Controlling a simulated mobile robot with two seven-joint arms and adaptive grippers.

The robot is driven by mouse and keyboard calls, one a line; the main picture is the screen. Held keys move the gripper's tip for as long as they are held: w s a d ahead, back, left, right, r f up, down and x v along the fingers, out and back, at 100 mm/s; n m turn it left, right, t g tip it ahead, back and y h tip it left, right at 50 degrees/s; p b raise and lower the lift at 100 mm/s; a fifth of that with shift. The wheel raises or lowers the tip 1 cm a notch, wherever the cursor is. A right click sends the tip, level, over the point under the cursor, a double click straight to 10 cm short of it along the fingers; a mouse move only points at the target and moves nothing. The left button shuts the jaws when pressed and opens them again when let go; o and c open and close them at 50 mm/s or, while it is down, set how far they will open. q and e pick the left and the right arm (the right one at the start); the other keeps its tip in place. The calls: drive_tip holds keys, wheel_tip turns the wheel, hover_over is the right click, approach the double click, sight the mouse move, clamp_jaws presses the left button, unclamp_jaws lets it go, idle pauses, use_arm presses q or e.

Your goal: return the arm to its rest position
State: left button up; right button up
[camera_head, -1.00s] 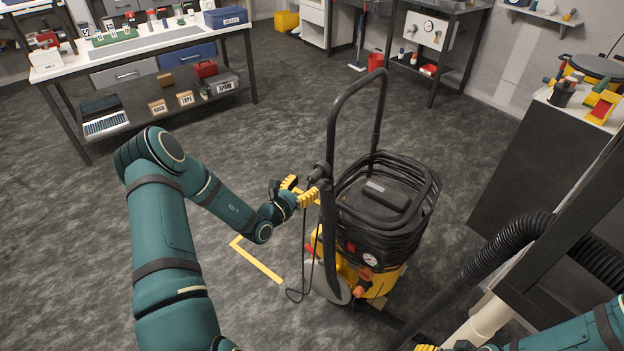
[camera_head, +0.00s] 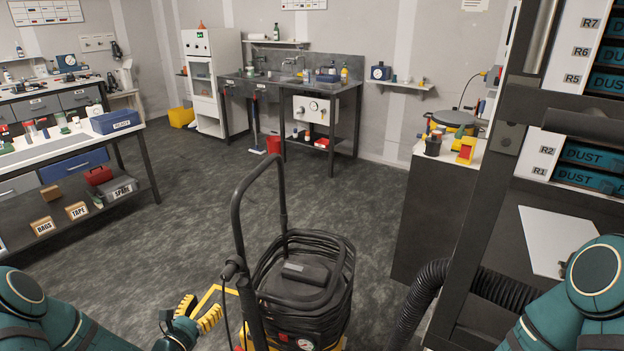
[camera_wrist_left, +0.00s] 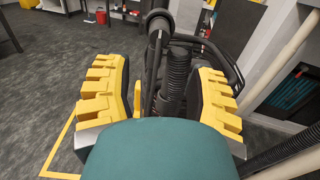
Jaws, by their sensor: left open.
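My left gripper (camera_head: 198,312) is at the bottom of the head view, just left of a black and yellow vacuum unit (camera_head: 305,275). Its yellow fingers are open. In the left wrist view the two fingers (camera_wrist_left: 160,95) stand wide apart. The vacuum's black handle parts (camera_wrist_left: 158,35) show in the gap between them; no finger visibly closes on them. My left arm (camera_head: 40,315) comes in at the lower left. My right arm (camera_head: 575,305) shows at the lower right, with its gripper out of view.
A white-topped bench (camera_head: 75,150) stands at the left. A sink counter (camera_head: 300,85) is at the back. A dark cabinet (camera_head: 430,215) and black hose (camera_head: 418,300) are right of the vacuum. Open floor (camera_head: 190,215) lies between bench and vacuum.

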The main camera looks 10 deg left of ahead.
use_arm(q)
drive_tip(key=s+d+f+m+g+h, duration=0.25)
drive_tip(key=d+m+g+h, duration=0.25)
drive_tip(key=d, duration=0.5)
drive_tip(key=s+d+f+m+g+h, duration=0.1)
drive_tip(key=s+d+m+g+h, duration=0.35)
drive_tip(key=d, duration=0.65)
drive_tip(key=s+d+f+m+g+y, duration=0.2)
drive_tip(key=s+d+m+g+y, duration=0.1)
drive_tip(key=m, duration=0.8)
drive_tip(key=s+d+f+m+g+y, duration=0.3)
drive_tip(key=s+m, duration=0.5)
drive_tip(key=m, duration=0.4)
drive_tip(key=shift+d+f+g+y, duration=0.3)
drive_tip(key=shift+d+g+y, duration=0.05)
drive_tip(key=shift+d+y, duration=0.55)
drive_tip(key=shift+m, duration=0.25)
drive_tip(key=shift+c, duration=0.9)
